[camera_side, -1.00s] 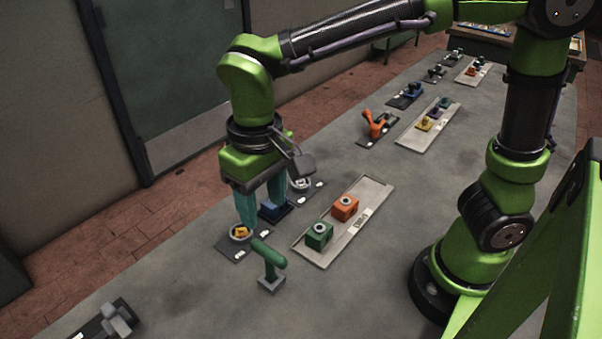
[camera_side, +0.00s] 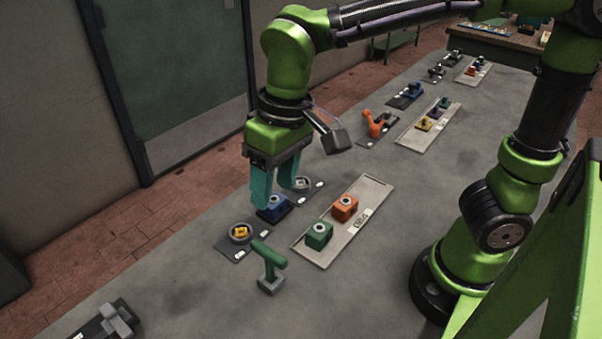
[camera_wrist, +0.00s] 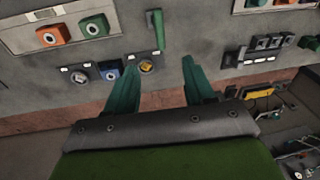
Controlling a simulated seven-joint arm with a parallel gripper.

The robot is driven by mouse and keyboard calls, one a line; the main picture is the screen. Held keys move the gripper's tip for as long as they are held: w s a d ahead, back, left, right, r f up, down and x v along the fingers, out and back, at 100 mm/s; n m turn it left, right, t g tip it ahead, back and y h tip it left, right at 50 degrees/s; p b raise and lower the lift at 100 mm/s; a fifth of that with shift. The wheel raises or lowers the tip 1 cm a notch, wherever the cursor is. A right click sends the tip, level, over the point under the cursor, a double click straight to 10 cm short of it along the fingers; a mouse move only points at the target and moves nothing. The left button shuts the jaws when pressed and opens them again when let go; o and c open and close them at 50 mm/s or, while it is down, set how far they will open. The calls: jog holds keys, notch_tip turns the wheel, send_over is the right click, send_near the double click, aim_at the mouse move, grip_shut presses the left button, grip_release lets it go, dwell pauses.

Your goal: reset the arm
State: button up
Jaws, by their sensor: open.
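My gripper (camera_side: 277,190) is green with two teal fingers spread apart and nothing between them. In the side view it hangs over the far edge of the table, just above and behind a blue block (camera_side: 274,206) with a round top. In the wrist view the open fingers (camera_wrist: 160,90) point toward the row with the blue block (camera_wrist: 109,70). A round dish with a yellow piece (camera_side: 240,232) is left of the blue block, and a dish with a pale piece (camera_side: 301,184) is partly behind a finger. I cannot tell whether a finger touches anything.
A pale tray (camera_side: 371,207) holds a green block (camera_side: 319,236) and an orange block (camera_side: 344,208). An orange tool (camera_side: 376,123) and another tray (camera_side: 424,130) lie farther back.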

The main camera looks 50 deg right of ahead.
jog(key=s+d+r+m+t, duration=0.1)
jog(key=s+d+m+t, duration=0.1)
jog(key=d, duration=0.5)
jog(key=s+d+r+m+t, duration=0.1)
jog(key=s+d+m+t, duration=0.1)
jog(key=d+t, duration=0.2)
jog(key=d, duration=0.3)
jog(key=shift+s+d+m+y, duration=0.3)
jog(key=shift+s+d+m, duration=0.05)
jog(key=shift+m, duration=0.05)
